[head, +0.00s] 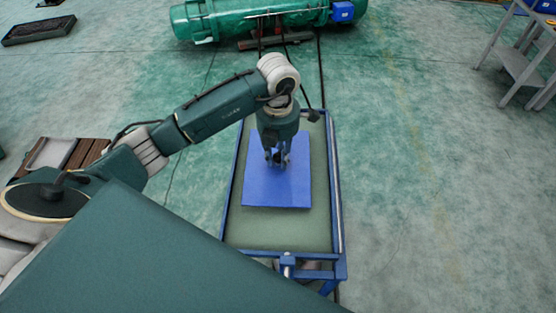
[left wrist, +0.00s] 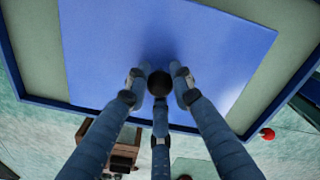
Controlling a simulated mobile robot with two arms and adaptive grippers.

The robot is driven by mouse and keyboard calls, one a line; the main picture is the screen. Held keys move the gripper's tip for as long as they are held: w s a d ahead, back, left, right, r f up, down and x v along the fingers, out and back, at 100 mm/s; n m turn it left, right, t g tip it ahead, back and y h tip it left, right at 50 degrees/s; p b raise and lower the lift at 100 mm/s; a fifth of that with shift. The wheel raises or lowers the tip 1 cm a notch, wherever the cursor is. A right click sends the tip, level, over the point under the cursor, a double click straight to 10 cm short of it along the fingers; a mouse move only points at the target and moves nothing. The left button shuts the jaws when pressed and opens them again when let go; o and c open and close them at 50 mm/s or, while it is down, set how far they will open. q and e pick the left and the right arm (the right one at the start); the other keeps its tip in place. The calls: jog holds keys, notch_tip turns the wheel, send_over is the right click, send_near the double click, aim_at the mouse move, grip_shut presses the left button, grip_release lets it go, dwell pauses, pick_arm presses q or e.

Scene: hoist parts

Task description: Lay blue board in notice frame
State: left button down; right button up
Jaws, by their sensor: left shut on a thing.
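The blue board (head: 262,192) is a flat blue square over the grey-green bed of a blue-framed cart (head: 280,234). It also shows in the left wrist view (left wrist: 150,30), with a black knob (left wrist: 158,84) near its middle. My left gripper (head: 277,161) points down at the board, its three fingers closed around the knob (left wrist: 158,92). I cannot tell whether the board rests on the bed or hangs just above it. No thing is clearly the notice frame; a pale panel (head: 52,154) in a brown slatted surround lies at the left. My right gripper is not in view.
A grey stepped stand (head: 520,65) is at the upper right, and a dark tray (head: 38,30) at the upper left. Open green floor (head: 420,190) lies right of the cart.

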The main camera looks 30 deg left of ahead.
pick_arm(q)
jog(key=shift+f, duration=1.3)
jog(key=c, duration=1.5)
grip_release()
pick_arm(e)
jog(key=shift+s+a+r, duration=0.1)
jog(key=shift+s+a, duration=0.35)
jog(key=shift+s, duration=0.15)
